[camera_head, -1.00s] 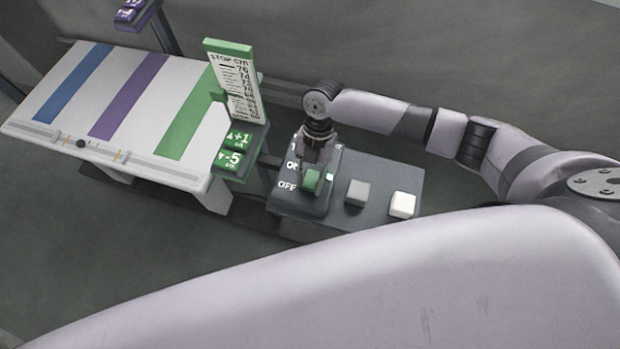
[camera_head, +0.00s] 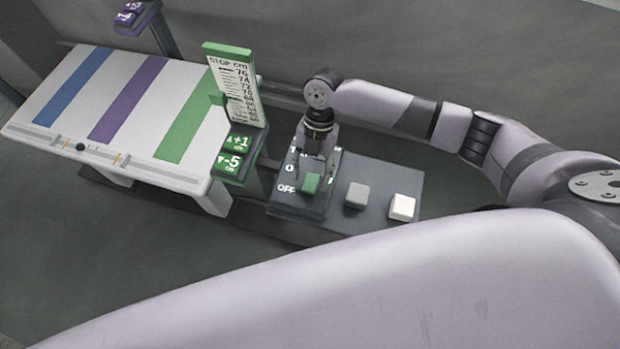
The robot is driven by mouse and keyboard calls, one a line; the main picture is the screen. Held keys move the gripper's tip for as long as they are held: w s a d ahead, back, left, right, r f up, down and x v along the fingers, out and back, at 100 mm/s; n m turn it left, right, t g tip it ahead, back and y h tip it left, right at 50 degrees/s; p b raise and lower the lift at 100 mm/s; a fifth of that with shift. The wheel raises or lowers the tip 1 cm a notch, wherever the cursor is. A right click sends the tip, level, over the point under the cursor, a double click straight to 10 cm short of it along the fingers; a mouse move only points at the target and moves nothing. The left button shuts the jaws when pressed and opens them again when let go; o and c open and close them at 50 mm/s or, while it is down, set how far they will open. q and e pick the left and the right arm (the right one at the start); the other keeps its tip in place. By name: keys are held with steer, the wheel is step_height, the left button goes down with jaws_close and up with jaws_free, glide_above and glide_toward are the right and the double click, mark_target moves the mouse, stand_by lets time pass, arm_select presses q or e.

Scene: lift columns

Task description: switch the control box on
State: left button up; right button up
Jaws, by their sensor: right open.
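The control box (camera_head: 378,182) is a dark grey box low at the centre right. At its left end is a darker switch panel with a white OFF label (camera_head: 286,188) and another label above it, partly hidden by my gripper. A green switch knob (camera_head: 310,184) sits beside the OFF label. My right gripper (camera_head: 312,181) points down over the panel, open, with its fingers around or just above the green knob. I cannot tell whether they touch it. My left gripper is not in view.
A grey block (camera_head: 357,195) and a white block (camera_head: 402,207) sit on the box, right of the panel. To the left stand a striped table (camera_head: 60,128), a green-topped scale board (camera_head: 238,85) and green +1/-5 buttons (camera_head: 233,155). A purple button unit (camera_head: 135,17) is behind.

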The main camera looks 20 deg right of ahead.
steer(key=v, duration=0.9)
